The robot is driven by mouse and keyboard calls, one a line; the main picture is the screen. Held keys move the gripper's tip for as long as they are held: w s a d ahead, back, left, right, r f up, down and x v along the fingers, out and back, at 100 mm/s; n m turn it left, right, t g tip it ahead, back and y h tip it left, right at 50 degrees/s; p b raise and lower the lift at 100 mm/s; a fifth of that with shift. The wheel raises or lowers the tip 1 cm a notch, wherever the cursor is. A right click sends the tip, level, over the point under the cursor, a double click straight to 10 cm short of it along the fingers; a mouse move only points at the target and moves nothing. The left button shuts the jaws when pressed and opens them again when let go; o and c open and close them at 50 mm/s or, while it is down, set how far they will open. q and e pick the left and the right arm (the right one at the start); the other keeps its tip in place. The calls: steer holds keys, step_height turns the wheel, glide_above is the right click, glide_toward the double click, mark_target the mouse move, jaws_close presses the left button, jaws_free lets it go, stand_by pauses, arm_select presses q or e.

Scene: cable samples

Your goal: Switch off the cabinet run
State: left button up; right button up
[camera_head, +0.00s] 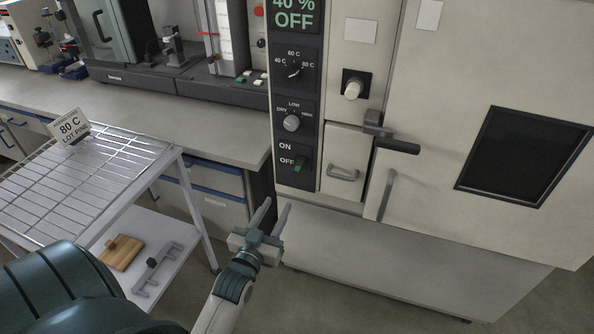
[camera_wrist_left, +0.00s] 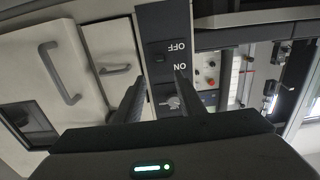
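The cabinet (camera_head: 340,55) carries a dark control panel with a display (camera_head: 293,14) reading "40 % OFF" in green at its visible part. Low on the panel is the switch (camera_head: 300,164), labelled ON and OFF, with a green patch at its lower end. The panel shows inverted in the left wrist view, with the switch (camera_wrist_left: 160,58) beyond and between my fingers. My left gripper (camera_head: 277,204) is open and empty, in front of and below the switch, apart from it. It also shows in the left wrist view (camera_wrist_left: 158,85). My right gripper is not in view.
Above the switch are a temperature knob (camera_head: 294,73) and a DRY/LOW/HIGH knob (camera_head: 291,123). A small door handle (camera_head: 343,174) and a latch lever (camera_head: 397,146) stick out to the right. A wire-rack cart (camera_head: 95,185) with an "80 C" sign stands left.

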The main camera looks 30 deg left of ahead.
mark_target(296, 172)
arm_select(q)
steer(key=shift+w, duration=0.15)
